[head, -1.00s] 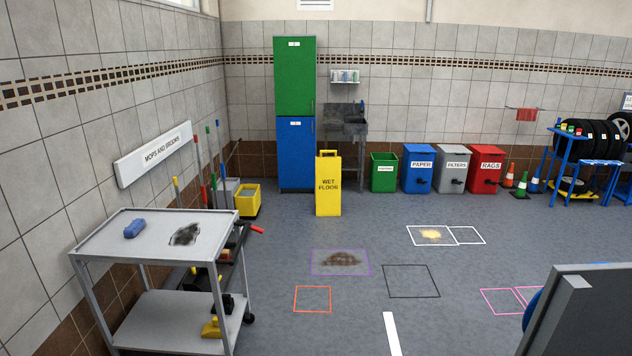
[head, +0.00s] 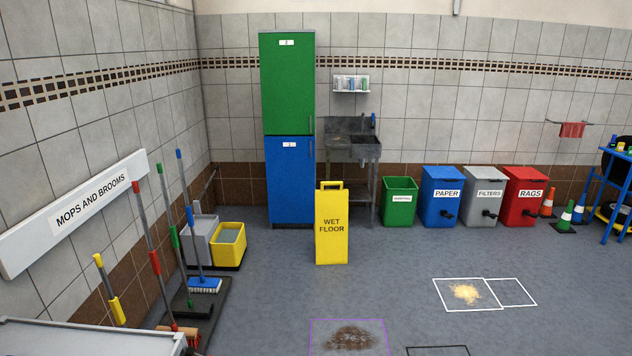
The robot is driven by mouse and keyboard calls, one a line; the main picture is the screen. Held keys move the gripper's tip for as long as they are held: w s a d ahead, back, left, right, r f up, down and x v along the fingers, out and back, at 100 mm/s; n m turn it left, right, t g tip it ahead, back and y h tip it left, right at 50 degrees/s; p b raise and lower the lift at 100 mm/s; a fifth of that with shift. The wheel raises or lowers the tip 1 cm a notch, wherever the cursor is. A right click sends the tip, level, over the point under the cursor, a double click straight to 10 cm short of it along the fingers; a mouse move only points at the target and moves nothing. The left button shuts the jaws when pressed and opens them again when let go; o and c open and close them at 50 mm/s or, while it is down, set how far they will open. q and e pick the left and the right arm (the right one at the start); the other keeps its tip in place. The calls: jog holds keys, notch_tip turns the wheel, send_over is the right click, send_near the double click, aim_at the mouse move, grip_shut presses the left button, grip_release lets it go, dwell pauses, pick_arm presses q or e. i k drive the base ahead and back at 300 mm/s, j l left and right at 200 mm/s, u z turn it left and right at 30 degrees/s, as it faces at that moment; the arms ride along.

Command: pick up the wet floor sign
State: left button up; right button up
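The yellow wet floor sign (head: 331,240) stands upright on the floor near the middle of the head view, with black lettering on its face and a handle opening at its top. It stands in front of the blue lower cabinet door and the sink. Neither of my grippers shows in the head view, and nothing touches the sign.
A grey cart top (head: 90,338) is at the lower left. Mops and brooms stand along the left wall beside a yellow bucket (head: 228,245). A dark stain (head: 350,338) and yellow spill (head: 466,293) mark the floor. Floor before the sign is clear.

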aim_at(330, 207)
jog(key=i, duration=2.5)
jog(key=i+j+z, duration=0.1)
jog(key=i, duration=1.2)
jog(key=i+j, duration=0.1)
jog(key=i, duration=1.15)
jog(key=i+j, duration=0.15)
jog(key=i, duration=1.1)
